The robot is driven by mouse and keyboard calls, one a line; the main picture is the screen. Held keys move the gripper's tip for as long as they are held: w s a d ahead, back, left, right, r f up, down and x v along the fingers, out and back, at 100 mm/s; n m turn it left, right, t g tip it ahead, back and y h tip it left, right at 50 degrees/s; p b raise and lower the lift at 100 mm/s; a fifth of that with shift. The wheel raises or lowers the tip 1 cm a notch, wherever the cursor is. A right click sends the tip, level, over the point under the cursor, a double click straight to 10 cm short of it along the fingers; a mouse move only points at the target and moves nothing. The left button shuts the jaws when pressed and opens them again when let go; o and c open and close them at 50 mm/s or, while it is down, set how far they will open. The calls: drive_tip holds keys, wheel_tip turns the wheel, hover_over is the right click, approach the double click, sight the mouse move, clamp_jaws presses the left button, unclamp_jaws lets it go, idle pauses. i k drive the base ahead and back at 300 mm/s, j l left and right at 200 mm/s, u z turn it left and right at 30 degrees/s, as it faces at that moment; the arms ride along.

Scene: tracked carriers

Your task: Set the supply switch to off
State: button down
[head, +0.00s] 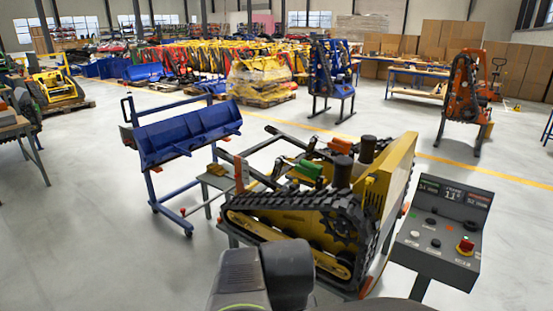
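A grey control panel (434,238) stands on a post at the right, beside the tracked carrier. A larger black knob (470,226) is above that. The labels are too small to read, so I cannot tell which control is the supply switch or how it is set. My arm's dark links show at the bottom middle, left of the panel; my gripper is not in view.
A yellow tracked carrier (385,195) with a black track stands close in front, left of the panel. A blue rack (190,135) stands to its left. An orange machine (465,90) stands behind right. Open floor (520,160) lies behind and right of the panel.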

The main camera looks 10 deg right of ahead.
sight(465, 247)
drive_tip(key=z, duration=1.45)
drive_tip(key=i+z, duration=0.25)
drive_tip(key=z, duration=0.15)
drive_tip(key=i+l+u, duration=0.15)
drive_tip(key=i+u, duration=0.2)
drive_tip(key=i, duration=0.8)
